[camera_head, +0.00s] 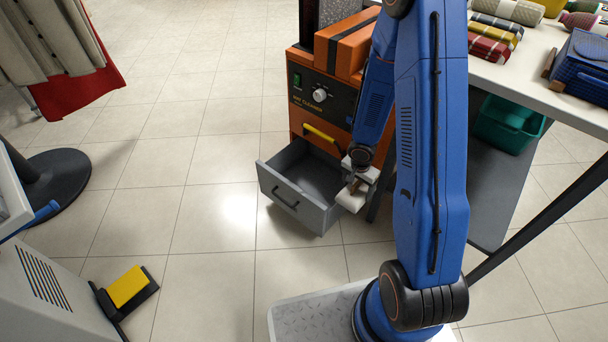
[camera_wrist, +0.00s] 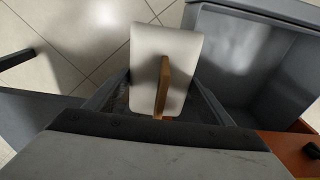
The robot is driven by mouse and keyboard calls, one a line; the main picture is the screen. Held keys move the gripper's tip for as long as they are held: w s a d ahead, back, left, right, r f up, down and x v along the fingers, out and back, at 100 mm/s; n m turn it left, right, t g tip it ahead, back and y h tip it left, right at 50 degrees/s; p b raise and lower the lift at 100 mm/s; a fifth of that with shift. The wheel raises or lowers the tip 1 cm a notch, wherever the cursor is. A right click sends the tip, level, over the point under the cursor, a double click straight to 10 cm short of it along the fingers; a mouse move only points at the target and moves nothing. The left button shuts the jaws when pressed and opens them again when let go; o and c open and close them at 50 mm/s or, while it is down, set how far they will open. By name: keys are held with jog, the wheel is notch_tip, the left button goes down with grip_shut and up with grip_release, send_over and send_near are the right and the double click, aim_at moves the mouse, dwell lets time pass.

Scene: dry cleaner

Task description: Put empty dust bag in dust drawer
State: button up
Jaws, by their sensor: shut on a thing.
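The dust bag, pale and flat with a tan strip, hangs from my gripper (camera_head: 358,181). The bag (camera_head: 351,200) is beside the right side of the open grey dust drawer (camera_head: 291,210), apart from its inside. The drawer (camera_wrist: 240,60) shows at the upper right there, pulled out and empty where visible. The rear of the drawer is partly hidden by my arm in the head view.
The orange mat cleaner (camera_head: 312,85) stands behind the drawer, with a yellow handle above it. A white table (camera_head: 540,75) with folded cloths and a teal bin (camera_head: 508,125) beneath is at right. Tiled floor left of the drawer is clear.

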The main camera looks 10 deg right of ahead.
jog(key=w+a, duration=0.8)
jog(key=w, duration=0.3)
jog(key=w+a, duration=0.7)
jog(key=w, duration=0.3)
notch_tip(320, 180, down, 12)
jog(key=shift+w+a, duration=0.3)
jog(key=shift+a, duration=0.1)
jog(key=shift+f, duration=0.6)
jog(key=o, duration=1.1)
notch_tip(320, 180, up, 13)
jog(key=a, duration=0.1)
jog(key=shift+s+r, duration=0.15)
jog(key=shift+s, duration=0.3)
